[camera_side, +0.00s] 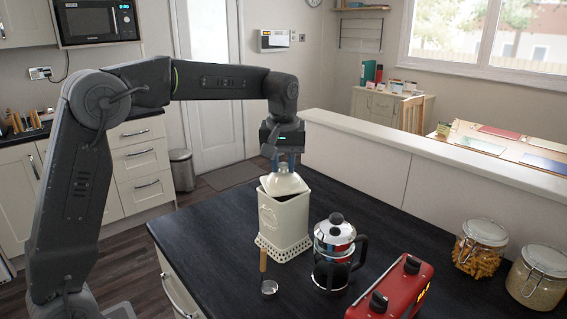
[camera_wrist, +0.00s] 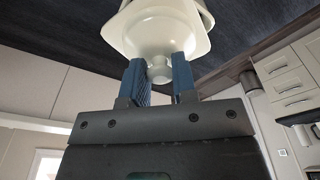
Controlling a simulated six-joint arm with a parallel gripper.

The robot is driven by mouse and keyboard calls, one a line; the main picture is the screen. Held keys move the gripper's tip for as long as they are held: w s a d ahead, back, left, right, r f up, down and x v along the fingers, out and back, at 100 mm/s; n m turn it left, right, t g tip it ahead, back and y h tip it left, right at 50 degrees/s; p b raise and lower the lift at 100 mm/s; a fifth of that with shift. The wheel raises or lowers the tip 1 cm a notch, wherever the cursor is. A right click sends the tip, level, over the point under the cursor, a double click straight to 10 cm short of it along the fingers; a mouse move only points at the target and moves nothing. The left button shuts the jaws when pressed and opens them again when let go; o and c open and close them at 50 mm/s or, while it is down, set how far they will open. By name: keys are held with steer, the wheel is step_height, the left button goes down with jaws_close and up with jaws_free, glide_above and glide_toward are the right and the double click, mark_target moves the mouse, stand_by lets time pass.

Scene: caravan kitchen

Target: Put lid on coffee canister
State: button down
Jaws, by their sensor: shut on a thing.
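The coffee canister (camera_side: 284,222) is a cream, square tin with an embossed front and a pierced base, upright on the dark worktop. Its cream lid (camera_side: 284,183) is at the canister's mouth, below my gripper (camera_side: 284,162). A dark strip of the opening shows beside the lid, so it does not look flush with the rim. In the wrist view my gripper (camera_wrist: 158,75) has its blue fingers on either side of the round knob of the lid (camera_wrist: 155,35), shut on it. The lid covers most of the canister there; the contact between lid and rim is hidden.
A French press (camera_side: 333,255) stands close to the canister's right. A scoop with a wooden handle (camera_side: 268,286) is in front of it. A red toaster (camera_side: 392,290) and glass jars (camera_side: 480,246) are farther right. Dark worktop (camera_side: 205,245) left of the canister is clear.

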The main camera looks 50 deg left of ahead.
mark_target(283, 174)
steer(key=shift+f, duration=0.6)
stand_by(0.4)
steer(key=c, duration=1.2)
jaws_free()
steer(key=shift+r, duration=0.1)
step_height(283, 174, up, 11)
steer(key=s, duration=0.1)
steer(key=shift+d, duration=0.45)
